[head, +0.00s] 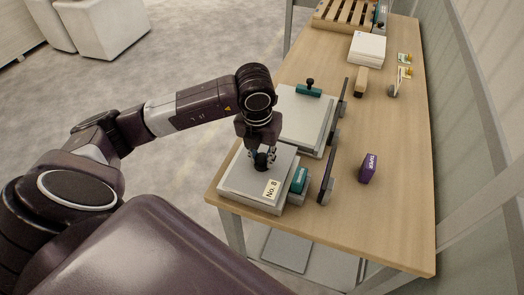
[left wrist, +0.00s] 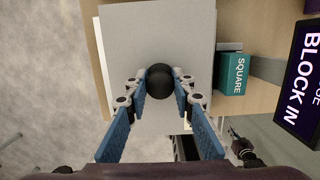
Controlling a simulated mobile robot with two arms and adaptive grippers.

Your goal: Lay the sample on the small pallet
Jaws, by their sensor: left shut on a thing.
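My left gripper (head: 262,156) points down over a flat grey plate (head: 240,178) at the near left of the table. It is shut on a round black knob (left wrist: 160,78) on the plate; the fingers lie on both sides of it in the left wrist view. A label reading "No. 8" (head: 271,188) is on the plate's right part. I cannot tell whether the plate is clear of what lies under it. A slatted wooden pallet (head: 343,22) is at the far end of the table. My right gripper is out of view.
A teal block marked "SQUARE" (left wrist: 230,74) sits beside the plate. Dark upright panels (head: 327,177) stand to its right, and a purple box (head: 368,168) beyond. A white stack (head: 367,48) stands before the pallet. The right near tabletop is clear.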

